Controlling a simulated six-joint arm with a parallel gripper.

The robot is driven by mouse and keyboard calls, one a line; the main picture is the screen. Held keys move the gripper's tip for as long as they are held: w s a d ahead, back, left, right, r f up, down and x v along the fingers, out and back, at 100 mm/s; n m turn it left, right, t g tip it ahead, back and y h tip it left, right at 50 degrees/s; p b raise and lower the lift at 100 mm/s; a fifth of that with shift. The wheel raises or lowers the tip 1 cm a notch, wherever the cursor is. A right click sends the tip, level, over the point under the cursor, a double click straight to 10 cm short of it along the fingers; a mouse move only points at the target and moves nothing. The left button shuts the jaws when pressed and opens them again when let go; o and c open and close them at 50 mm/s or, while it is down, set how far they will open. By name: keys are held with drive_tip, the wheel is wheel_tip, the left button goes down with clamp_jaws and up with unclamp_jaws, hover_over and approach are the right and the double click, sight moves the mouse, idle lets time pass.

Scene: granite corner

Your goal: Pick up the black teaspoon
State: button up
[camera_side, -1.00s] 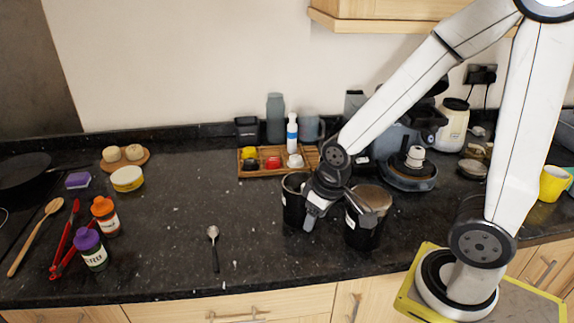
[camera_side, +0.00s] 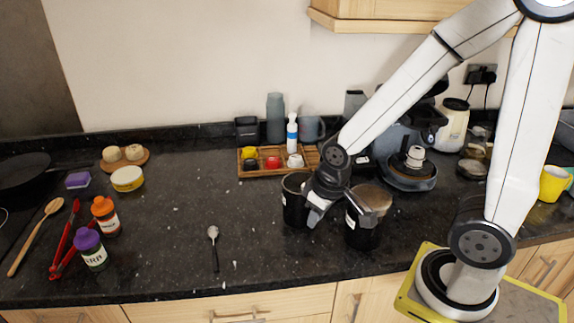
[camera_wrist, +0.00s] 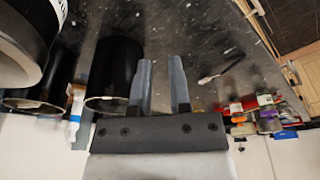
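The black teaspoon (camera_side: 214,250) lies on the dark counter near its front edge, with a pale grey bowl towards the back and a dark handle towards the front. It also shows in the wrist view (camera_wrist: 222,68), to the right of the fingers. My gripper (camera_side: 314,217) is well to the right of the spoon in the side view, above the counter by two black canisters. In the wrist view my gripper (camera_wrist: 161,62) has its two fingers apart, with nothing between them.
A black canister (camera_side: 292,208) stands close beside my gripper, and another canister (camera_side: 362,233) is to its right. Two capped bottles (camera_side: 105,216) and red tongs (camera_side: 64,240) are at left. A wooden tray (camera_side: 279,168) is behind. Counter around the spoon is clear.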

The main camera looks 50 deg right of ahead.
drive_tip(key=m+t, duration=0.4)
drive_tip(key=t, duration=0.2)
hover_over(217, 269)
drive_tip(key=s+d, duration=0.1)
drive_tip(key=d, duration=0.2)
wheel_tip(217, 269, down, 3)
drive_tip(key=shift+d+r, duration=0.1)
drive_tip(key=shift+r, duration=0.05)
drive_tip(key=a+f+m+h, duration=0.1)
drive_tip(key=w+a+f+m+t+h, duration=0.1)
drive_tip(key=a, duration=0.1)
drive_tip(key=shift+t, duration=0.3)
drive_tip(key=s+h, duration=0.1)
drive_tip(key=a+f+m+h, duration=0.1)
drive_tip(key=s+a+f+m+t+h, duration=0.1)
drive_tip(key=h, duration=0.1)
drive_tip(key=shift+s+f, duration=0.1)
drive_tip(key=shift+s, duration=0.2)
drive_tip(key=shift+s+f+m+h, duration=0.2)
drive_tip(key=shift+s+m+h, duration=0.3)
drive_tip(key=shift+s+h, duration=0.2)
drive_tip(key=shift+w, duration=0.1)
drive_tip(key=shift+x, duration=1.25)
drive_tip(key=shift+w, duration=0.1)
